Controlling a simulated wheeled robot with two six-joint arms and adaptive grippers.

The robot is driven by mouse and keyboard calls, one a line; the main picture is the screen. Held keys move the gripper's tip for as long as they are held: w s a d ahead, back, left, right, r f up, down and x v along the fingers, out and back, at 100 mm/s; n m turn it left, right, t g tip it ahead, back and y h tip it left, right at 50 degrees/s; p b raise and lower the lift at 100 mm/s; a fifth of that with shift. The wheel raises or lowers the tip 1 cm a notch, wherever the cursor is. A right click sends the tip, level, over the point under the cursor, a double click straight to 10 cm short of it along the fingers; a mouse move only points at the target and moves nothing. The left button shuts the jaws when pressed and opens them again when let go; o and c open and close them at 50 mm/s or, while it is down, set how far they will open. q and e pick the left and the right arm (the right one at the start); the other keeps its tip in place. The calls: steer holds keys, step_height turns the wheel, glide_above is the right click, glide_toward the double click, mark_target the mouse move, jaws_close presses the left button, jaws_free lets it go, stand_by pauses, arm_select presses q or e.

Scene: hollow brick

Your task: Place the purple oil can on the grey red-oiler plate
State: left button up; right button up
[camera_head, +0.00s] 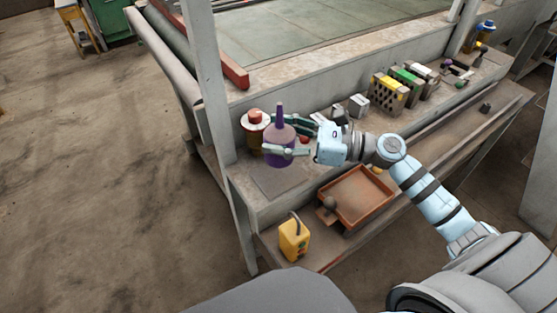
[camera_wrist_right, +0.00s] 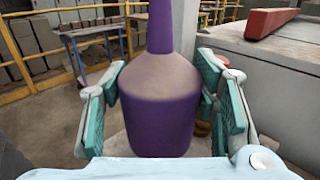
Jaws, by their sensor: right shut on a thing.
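The purple oil can (camera_head: 279,146) has a round body and a tall thin spout, and it is upright. My right gripper (camera_head: 283,138) is shut on its body, with one finger on each side. In the right wrist view the can (camera_wrist_right: 160,105) stands between the two teal finger pads of the gripper (camera_wrist_right: 165,95). The flat grey plate (camera_head: 277,182) lies on the shelf, just below and in front of the can. I cannot tell whether the can's bottom touches anything. A red-topped oiler (camera_head: 255,120) stands behind the can at its left. My left gripper is not in view.
An orange tray (camera_head: 357,197) sits to the right on the lower shelf, with a yellow can (camera_head: 294,238) at its left. A bench post (camera_head: 208,85) rises close to the left of the oiler.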

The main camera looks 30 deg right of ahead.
steer(key=f, duration=0.4)
steer(key=f+b, duration=0.1)
steer(key=f, duration=0.1)
steer(key=shift+w+f, duration=0.25)
steer(key=shift+w, duration=0.1)
steer(key=shift+s+f, duration=0.1)
steer(key=shift+s, duration=0.05)
steer(key=shift+f, duration=0.1)
steer(key=o, duration=0.9)
steer(key=shift+f, duration=0.15)
steer(key=o, duration=0.5)
steer(key=shift+c, duration=0.2)
